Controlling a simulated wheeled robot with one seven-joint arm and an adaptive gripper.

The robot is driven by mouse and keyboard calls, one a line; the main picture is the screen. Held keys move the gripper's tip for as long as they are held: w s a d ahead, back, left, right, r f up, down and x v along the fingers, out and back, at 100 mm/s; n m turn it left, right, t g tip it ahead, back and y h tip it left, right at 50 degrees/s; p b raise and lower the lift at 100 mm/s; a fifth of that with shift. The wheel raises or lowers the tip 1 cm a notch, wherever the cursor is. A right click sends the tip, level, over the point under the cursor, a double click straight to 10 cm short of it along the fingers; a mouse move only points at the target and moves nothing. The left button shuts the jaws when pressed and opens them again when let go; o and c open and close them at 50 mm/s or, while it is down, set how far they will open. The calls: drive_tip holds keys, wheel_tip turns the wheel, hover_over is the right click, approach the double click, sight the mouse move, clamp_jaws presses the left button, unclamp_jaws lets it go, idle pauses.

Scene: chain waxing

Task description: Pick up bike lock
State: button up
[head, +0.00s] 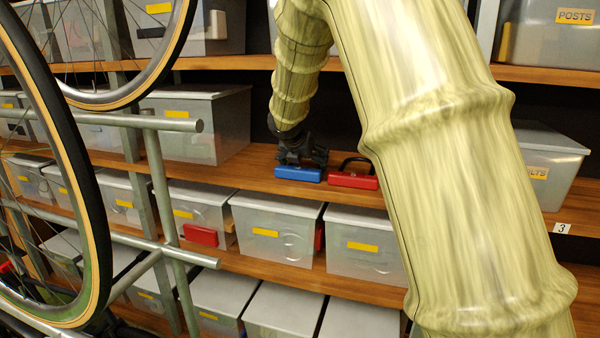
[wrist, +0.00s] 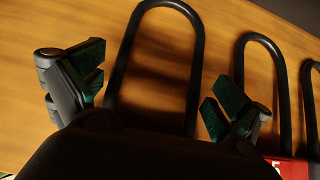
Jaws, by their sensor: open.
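A blue bike lock (head: 298,173) lies on the middle wooden shelf, its body facing out. A red bike lock (head: 353,180) lies just to its right, with its dark shackle behind it. My gripper (head: 304,152) is right behind and above the blue body. In the wrist view my gripper (wrist: 157,88) is open, with one finger on each side of a black U-shaped shackle (wrist: 155,62). The blue body is hidden there by my gripper housing. The red lock (wrist: 294,168) shows at the lower right, with its shackle (wrist: 262,42) beside my right finger.
A third dark shackle (wrist: 312,95) shows at the wrist view's right edge. A lidded bin (head: 195,125) stands left on the same shelf, another bin (head: 548,165) right. Several bins fill the shelf below. A bike wheel (head: 75,200) and metal rack (head: 160,185) stand at front left.

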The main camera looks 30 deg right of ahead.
drive_tip(key=shift+w+d+f, duration=0.2)
drive_tip(key=shift+f, duration=0.05)
drive_tip(key=shift+r, duration=0.1)
drive_tip(key=c, duration=1.5)
drive_tip(key=shift+o, duration=0.2)
drive_tip(key=shift+r, duration=0.55)
wheel_tip(320, 180, up, 3)
drive_tip(key=shift+f, duration=0.15)
drive_tip(key=s+a, duration=0.3)
drive_tip(key=s, duration=0.4)
drive_tip(key=s+a+r+b, duration=0.1)
drive_tip(key=s+a, duration=0.3)
drive_tip(key=s, duration=0.3)
drive_tip(key=shift+s, duration=0.15)
